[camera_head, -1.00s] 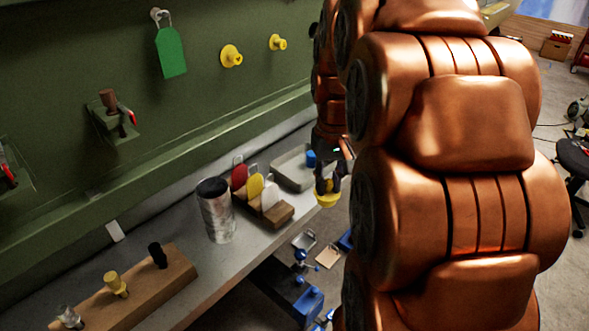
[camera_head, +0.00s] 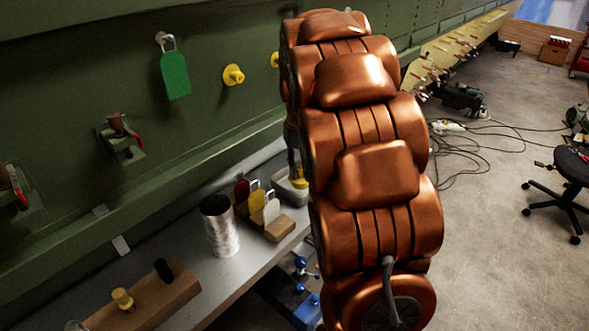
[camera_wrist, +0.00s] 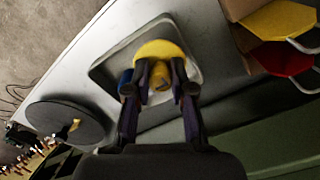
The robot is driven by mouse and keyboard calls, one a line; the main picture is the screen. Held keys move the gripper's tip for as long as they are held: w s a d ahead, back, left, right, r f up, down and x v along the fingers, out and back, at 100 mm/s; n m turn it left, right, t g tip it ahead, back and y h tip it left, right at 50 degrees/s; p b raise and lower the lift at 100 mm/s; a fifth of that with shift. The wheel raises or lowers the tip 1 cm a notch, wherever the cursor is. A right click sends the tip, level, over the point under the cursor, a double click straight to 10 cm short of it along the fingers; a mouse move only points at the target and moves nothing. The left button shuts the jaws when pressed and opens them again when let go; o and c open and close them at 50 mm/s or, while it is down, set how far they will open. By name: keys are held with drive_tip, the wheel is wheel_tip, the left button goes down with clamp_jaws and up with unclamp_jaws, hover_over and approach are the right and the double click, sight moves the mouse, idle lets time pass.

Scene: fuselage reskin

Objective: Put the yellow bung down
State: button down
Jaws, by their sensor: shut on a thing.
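My gripper (camera_wrist: 160,80) is shut on a yellow bung (camera_wrist: 159,50) in the wrist view. The bung's round flange faces away from me, and its stem is between the two fingers. It is over a shallow grey tray (camera_wrist: 105,72) on the bench. I cannot tell whether it touches the tray floor. In the head view the held bung (camera_head: 301,182) shows only as a small yellow patch beside my arm, at the tray (camera_head: 286,187). My arm hides most of the tray and gripper there.
A blue item (camera_wrist: 125,80) lies in the tray beside the bung. A dark disc (camera_wrist: 62,122) is to the left. A tag rack (camera_head: 279,228) and a silver cylinder (camera_head: 219,226) stand on the bench.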

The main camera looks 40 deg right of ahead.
drive_tip(key=shift+w+d+f+p, duration=0.1)
drive_tip(key=shift+w+p, duration=0.05)
drive_tip(key=shift+w, duration=0.6)
drive_tip(key=shift+w+d+f+p, duration=0.1)
drive_tip(key=shift+w+p, duration=0.05)
drive_tip(key=shift+w, duration=0.55)
drive_tip(key=shift+f+p, duration=0.7)
drive_tip(key=shift+f, duration=1)
drive_tip(key=c, duration=1)
unclamp_jaws()
wheel_tip(320, 180, up, 12)
drive_tip(key=b, duration=0.3)
